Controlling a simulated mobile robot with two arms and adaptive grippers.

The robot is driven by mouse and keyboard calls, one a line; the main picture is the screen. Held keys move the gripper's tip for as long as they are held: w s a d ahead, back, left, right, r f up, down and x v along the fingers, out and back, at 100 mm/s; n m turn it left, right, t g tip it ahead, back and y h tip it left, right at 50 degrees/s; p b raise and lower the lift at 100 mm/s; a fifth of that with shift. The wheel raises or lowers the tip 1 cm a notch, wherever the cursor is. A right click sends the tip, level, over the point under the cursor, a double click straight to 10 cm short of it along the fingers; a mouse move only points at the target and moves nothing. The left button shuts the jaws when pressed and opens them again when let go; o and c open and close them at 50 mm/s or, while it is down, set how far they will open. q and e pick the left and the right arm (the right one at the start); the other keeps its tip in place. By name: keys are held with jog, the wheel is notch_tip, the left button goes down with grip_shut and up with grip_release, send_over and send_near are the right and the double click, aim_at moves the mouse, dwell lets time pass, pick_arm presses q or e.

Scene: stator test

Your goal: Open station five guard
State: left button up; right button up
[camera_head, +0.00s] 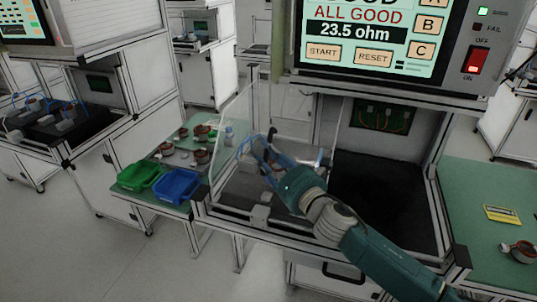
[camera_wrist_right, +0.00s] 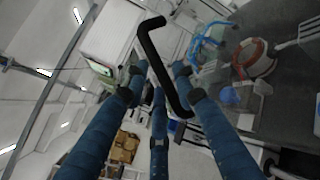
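The station guard (camera_head: 232,128) is a clear panel with a thin frame, standing at the left side of the work bay under the screen. My right gripper (camera_head: 262,150) reaches across the bay from the lower right, close to the guard. In the right wrist view, my right gripper (camera_wrist_right: 160,72) has three blue fingers standing apart. A bent black handle (camera_wrist_right: 160,62) crosses the space between them; I cannot tell whether a finger touches it. My left gripper is not in view.
The screen housing (camera_head: 370,30), reading ALL GOOD, hangs above the bay. A green bin (camera_head: 138,174) and a blue bin (camera_head: 178,186) stand on the left table. A green side table (camera_head: 480,245) with a yellow card stands at the right. Copper-wound parts lie inside the bay.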

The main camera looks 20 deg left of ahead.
jog(key=shift+w, duration=0.1)
grip_shut()
